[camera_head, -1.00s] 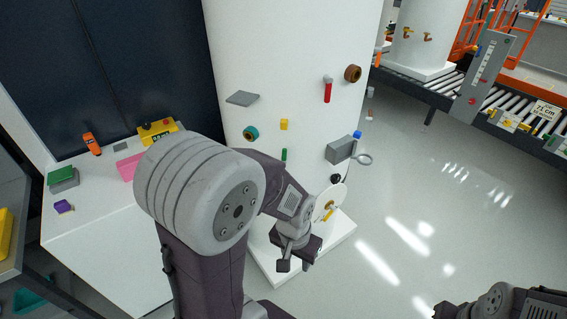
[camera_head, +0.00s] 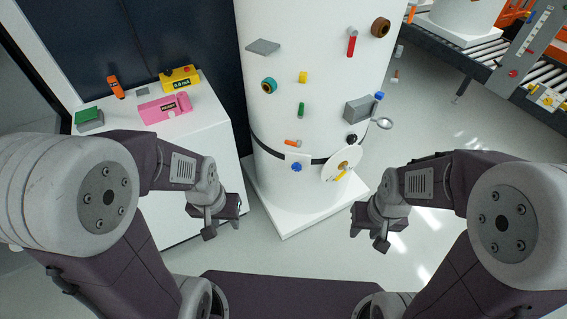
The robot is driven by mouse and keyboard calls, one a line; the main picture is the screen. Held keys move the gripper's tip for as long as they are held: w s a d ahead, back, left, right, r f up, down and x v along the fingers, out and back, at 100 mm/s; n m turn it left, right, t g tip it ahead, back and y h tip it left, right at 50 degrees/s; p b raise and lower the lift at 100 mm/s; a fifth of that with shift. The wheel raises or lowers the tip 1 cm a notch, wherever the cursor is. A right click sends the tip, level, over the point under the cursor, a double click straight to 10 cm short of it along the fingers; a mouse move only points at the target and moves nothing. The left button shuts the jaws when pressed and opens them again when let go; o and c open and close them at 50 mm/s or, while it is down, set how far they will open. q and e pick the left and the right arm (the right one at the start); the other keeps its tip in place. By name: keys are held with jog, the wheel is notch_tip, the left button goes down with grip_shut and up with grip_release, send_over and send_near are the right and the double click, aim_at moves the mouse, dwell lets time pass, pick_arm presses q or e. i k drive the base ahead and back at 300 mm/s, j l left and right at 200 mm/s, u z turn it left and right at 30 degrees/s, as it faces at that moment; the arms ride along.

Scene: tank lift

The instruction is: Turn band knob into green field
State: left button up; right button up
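A white cylindrical tank (camera_head: 315,110) stands at the centre with a black band (camera_head: 265,146) around its lower part. On the band sits a small white plate with a blue knob (camera_head: 296,167). To its right is a white disc (camera_head: 333,169) with a yellow pointer (camera_head: 342,174) and a black knob (camera_head: 352,139) above it. I cannot make out a green field on the disc. My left gripper (camera_head: 223,226) is open and empty, left of and below the band. My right gripper (camera_head: 368,238) is open and empty, right of and below the disc. Neither touches the tank.
The tank also carries a grey box (camera_head: 359,109), a red-handled part (camera_head: 351,46), a teal ring (camera_head: 269,86) and other small fittings. A white cabinet (camera_head: 215,140) at left holds a pink device (camera_head: 158,108) and a yellow meter (camera_head: 185,77). A roller conveyor (camera_head: 470,67) is at upper right.

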aim_at(296, 167)
jog(key=j+z, duration=0.35)
jog(key=j, duration=0.3)
jog(key=k+j+z, duration=0.1)
jog(key=j+z, duration=0.25)
jog(key=j, duration=0.3)
